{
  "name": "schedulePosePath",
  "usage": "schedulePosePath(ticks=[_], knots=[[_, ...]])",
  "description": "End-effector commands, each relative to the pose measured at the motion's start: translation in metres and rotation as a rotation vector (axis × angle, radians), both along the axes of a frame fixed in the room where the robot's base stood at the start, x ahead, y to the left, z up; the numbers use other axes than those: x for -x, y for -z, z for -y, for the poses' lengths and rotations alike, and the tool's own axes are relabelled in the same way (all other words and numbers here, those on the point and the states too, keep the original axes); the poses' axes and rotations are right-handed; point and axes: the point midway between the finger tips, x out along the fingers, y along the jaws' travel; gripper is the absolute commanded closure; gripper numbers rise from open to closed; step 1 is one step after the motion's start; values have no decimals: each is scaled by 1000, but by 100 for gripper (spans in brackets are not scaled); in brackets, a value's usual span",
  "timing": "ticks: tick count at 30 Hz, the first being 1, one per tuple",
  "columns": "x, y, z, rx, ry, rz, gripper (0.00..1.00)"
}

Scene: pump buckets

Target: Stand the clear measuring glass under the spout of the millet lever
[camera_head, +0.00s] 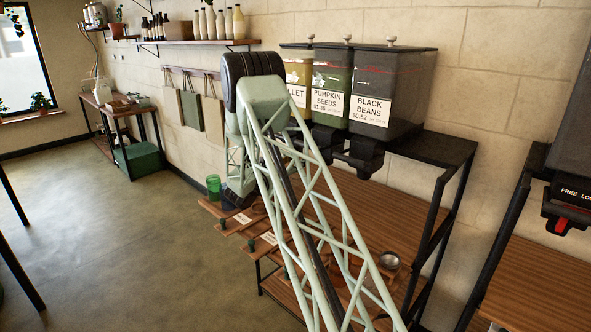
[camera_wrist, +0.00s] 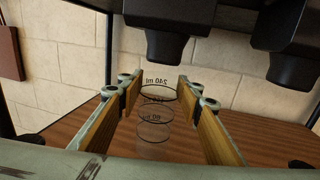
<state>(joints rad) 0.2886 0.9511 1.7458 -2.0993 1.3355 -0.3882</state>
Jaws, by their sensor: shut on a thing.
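The clear measuring glass (camera_wrist: 155,122) stands upright between the fingers of my gripper (camera_wrist: 163,96) in the wrist view, with dark marks such as 240 ml on it. The wood-faced fingers are shut on its sides. A black dispenser spout (camera_wrist: 168,45) hangs above and beyond the glass, slightly right of it. In the head view the millet bin (camera_head: 298,72) is the leftmost of three, its label partly covered by my arm. My arm hides its spout, the glass and the fingertips there. No bin label shows in the wrist view.
A second spout (camera_wrist: 285,50) hangs at the right in the wrist view. The pumpkin seeds bin (camera_head: 331,85) and black beans bin (camera_head: 390,90) stand beside the millet. Below is a wooden shelf (camera_head: 395,225) with a metal cup (camera_head: 389,260). A green cup (camera_head: 213,186) stands at left.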

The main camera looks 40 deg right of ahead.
Motion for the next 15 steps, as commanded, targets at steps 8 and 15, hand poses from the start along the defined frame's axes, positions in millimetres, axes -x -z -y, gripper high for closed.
schedulePosePath(ticks=[8, 15], knots=[[-1, 32, 0, 0, -1, 1, 88], [0, 35, 0, 0, 0, 1, 88]])
